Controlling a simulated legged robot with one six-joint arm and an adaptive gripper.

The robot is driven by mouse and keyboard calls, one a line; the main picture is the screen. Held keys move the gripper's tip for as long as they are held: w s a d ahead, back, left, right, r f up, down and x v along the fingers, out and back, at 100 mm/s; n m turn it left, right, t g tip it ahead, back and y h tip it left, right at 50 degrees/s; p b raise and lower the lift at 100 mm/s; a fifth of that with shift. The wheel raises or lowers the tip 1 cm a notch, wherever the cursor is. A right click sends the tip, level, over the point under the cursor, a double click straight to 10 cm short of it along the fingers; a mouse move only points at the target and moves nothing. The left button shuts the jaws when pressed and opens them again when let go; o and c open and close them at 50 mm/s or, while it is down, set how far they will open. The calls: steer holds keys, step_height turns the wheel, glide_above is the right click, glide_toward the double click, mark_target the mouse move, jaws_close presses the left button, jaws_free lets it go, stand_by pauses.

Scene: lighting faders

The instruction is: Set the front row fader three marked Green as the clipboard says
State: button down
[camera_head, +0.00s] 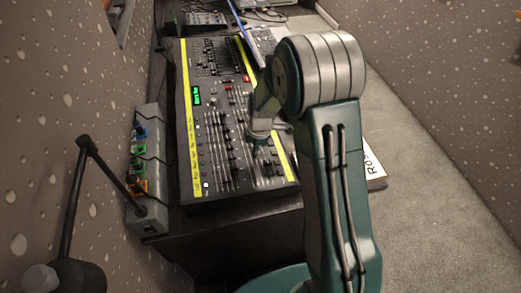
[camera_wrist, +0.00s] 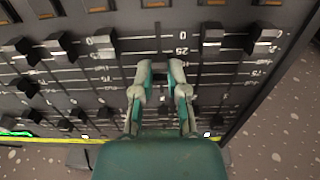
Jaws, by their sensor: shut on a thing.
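The lighting console (camera_head: 188,115) is a long dark desk with yellow edges and rows of faders. My gripper (camera_head: 258,137) is down at its right part, near the front row. In the wrist view my gripper (camera_wrist: 160,72) has its two fingertips close together over a fader slot, shut on a fader knob that the fingers mostly hide. Scale marks such as 0 and 25 show beside the slots. Neighbouring fader knobs stand on the left (camera_wrist: 103,42) and right (camera_wrist: 212,35). I cannot read the Green label, and I cannot make out the clipboard's writing.
A grey box with coloured parts (camera_head: 150,160) stands left of the console. A white item with large lettering (camera_head: 375,165) lies on the right, partly behind my arm. A black lamp arm (camera_head: 75,200) is at the lower left.

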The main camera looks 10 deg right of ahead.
mark_target(246, 157)
steer(key=shift+w+a+r, duration=0.1)
steer(key=shift+a+r, duration=0.05)
steer(key=shift+a, duration=0.7)
steer(key=shift+w+a+r, duration=0.1)
steer(key=shift+a, duration=0.75)
steer(key=c, duration=0.9)
jaws_free()
steer(key=shift+s, duration=0.1)
steer(key=shift+r, duration=1.2)
steer(key=r, duration=0.8)
steer(key=d+r, duration=0.1)
steer(key=r, duration=0.2)
steer(key=shift+r, duration=0.4)
